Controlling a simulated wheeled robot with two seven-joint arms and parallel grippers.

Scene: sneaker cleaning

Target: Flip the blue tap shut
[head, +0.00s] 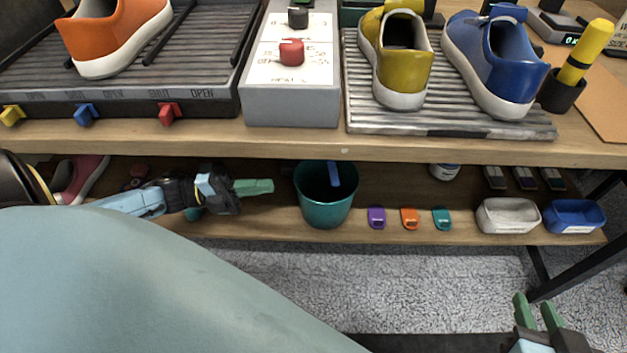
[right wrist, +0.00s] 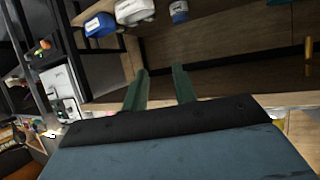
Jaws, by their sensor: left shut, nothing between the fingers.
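The blue tap (head: 86,114) is a small lever on the front edge of the dark ribbed tray (head: 215,88) on the tabletop. It sits between a yellow tap (head: 12,115) and a red tap (head: 168,113), near printed OPEN and SHUT labels. I cannot tell surely which label its handle points at. My left gripper (head: 256,187) is shut and empty, below the tabletop in front of the lower shelf, pointing right, below and right of the blue tap. My right gripper (head: 538,312) is open and empty at the lower right; its green fingers also show apart in the right wrist view (right wrist: 160,90).
An orange sneaker (head: 115,30) stands on the tray. A grey control box (head: 291,105) with a red knob is beside it. Yellow and blue sneakers stand on a ribbed mat (head: 450,127). A teal bucket (head: 325,205) is just right of my left gripper. The tabletop edge (head: 300,144) overhangs the shelf.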

